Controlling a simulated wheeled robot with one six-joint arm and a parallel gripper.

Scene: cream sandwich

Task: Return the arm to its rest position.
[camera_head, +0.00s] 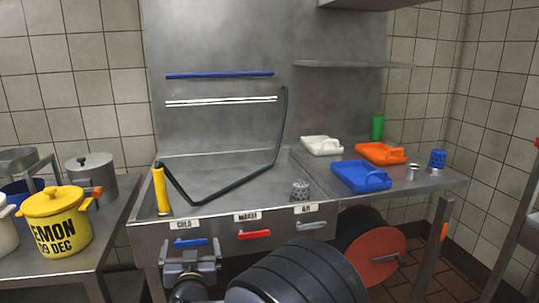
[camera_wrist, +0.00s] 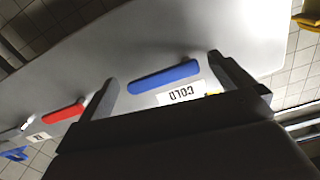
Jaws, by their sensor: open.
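My gripper (camera_head: 190,251) is open and empty in front of the sink's front panel, below the COLD label (camera_head: 184,224). Its two fingers also show in the wrist view (camera_wrist: 163,70), spread apart. The blue lever (camera_head: 190,243) lies between the fingers as seen in both views; in the wrist view the blue lever (camera_wrist: 163,75) appears beyond the fingertips, and I cannot tell the exact gap. My dark arm reaches in from the bottom of the head view.
A red lever (camera_head: 254,235) and a grey lever (camera_head: 313,225) sit right along the panel. A yellow-handled hose (camera_head: 161,190) rests in the sink. Blue (camera_head: 352,178), orange and white trays stand right. A yellow LEMON pot (camera_head: 57,222) stands left.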

